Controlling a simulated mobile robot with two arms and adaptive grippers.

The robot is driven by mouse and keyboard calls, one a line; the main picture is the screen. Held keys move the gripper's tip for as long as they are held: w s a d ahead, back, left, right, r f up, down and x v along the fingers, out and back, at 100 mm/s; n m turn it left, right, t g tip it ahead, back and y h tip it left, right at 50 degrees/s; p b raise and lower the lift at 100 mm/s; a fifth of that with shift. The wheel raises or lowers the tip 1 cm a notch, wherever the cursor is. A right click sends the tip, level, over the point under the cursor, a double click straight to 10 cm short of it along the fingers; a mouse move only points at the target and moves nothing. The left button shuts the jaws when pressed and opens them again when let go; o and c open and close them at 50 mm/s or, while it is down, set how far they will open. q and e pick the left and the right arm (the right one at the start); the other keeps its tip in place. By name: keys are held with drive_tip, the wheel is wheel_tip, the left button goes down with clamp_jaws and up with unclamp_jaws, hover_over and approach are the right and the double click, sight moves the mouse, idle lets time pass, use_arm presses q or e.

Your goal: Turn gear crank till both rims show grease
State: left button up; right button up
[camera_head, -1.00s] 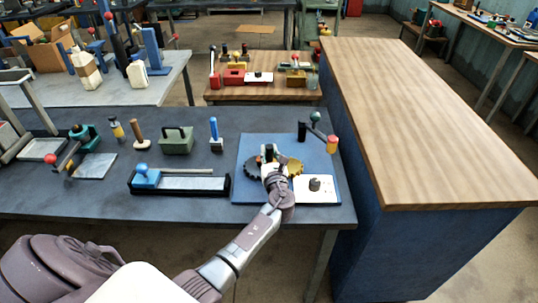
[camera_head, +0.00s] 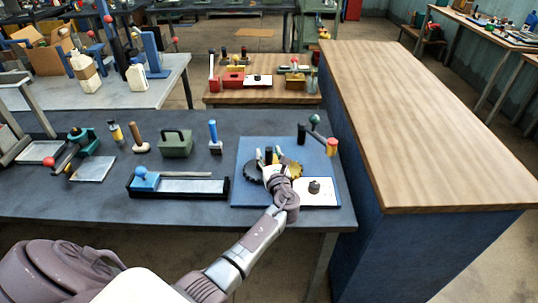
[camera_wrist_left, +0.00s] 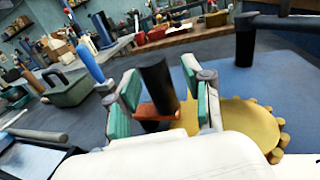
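A gear set is mounted on a blue board (camera_head: 243,148). A dark gear (camera_head: 250,172) shows left of my left gripper (camera_head: 271,160) and a gold gear (camera_head: 294,169) right of it. The gold gear (camera_wrist_left: 245,125) fills the right of the wrist view. The crank's upright black handle (camera_wrist_left: 157,85) stands on an orange arm (camera_wrist_left: 160,110) between the green-padded fingers of my left gripper (camera_wrist_left: 161,80). The fingers are apart, with a visible gap beside the handle. My gripper hides part of both gears; grease on the rims cannot be made out. My right gripper is not in view.
A white plate with a black knob (camera_head: 314,186) lies on the board's right. A wooden counter (camera_head: 420,110) rises at right.

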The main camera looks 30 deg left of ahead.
use_arm(q)
drive_tip(key=v, duration=1.2)
idle(0.4)
